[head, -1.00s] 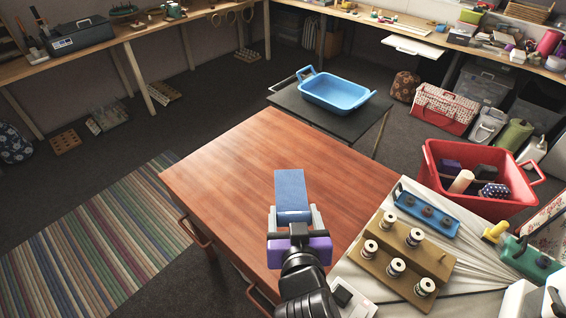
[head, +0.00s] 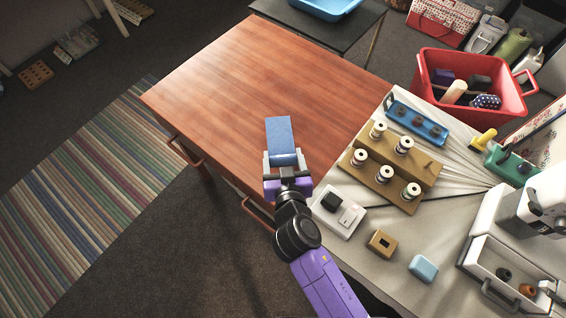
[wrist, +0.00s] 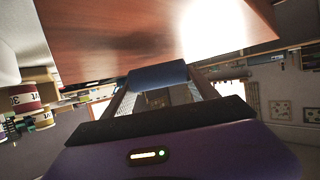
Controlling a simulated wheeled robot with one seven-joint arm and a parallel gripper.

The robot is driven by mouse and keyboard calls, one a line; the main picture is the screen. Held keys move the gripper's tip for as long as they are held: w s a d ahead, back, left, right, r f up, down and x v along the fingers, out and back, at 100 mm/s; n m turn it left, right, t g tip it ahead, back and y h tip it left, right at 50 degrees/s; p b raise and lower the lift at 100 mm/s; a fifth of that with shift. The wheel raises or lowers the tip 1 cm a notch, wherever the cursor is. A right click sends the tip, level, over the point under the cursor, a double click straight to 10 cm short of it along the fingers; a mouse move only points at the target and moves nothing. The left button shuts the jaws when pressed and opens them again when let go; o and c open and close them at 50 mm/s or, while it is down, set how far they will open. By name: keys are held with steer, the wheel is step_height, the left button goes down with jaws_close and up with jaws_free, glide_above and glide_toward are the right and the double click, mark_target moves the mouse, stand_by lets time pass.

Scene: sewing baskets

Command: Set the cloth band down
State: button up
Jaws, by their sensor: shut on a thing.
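The cloth band is a blue, flat block-like piece (head: 279,134) in the head view. My gripper (head: 284,160) is shut on its near end, and the band points away from me over the near right part of the bare wooden table (head: 240,85). In the wrist view the blue band (wrist: 158,76) sits between the two fingertips, with the wooden tabletop (wrist: 120,30) beyond it. I cannot tell whether the band touches the wood.
A blue basin (head: 320,5) stands on a dark table behind. The wooden table's middle and left are clear.

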steer(key=shift+f, duration=1.7)
steer(key=shift+f+b, duration=0.2)
steer(key=shift+b, duration=0.3)
steer(key=o, duration=1.3)
steer(key=shift+r, duration=0.1)
steer(key=shift+r+p, duration=0.25)
steer(key=shift+p, duration=0.15)
steer(key=v, duration=0.5)
steer(key=b+v, duration=0.1)
steer(key=v, duration=0.4)
steer(key=shift+s+d+f, duration=0.1)
steer(key=shift+s+f, duration=0.05)
steer(key=shift+s, duration=0.1)
steer(key=shift+v, duration=0.75)
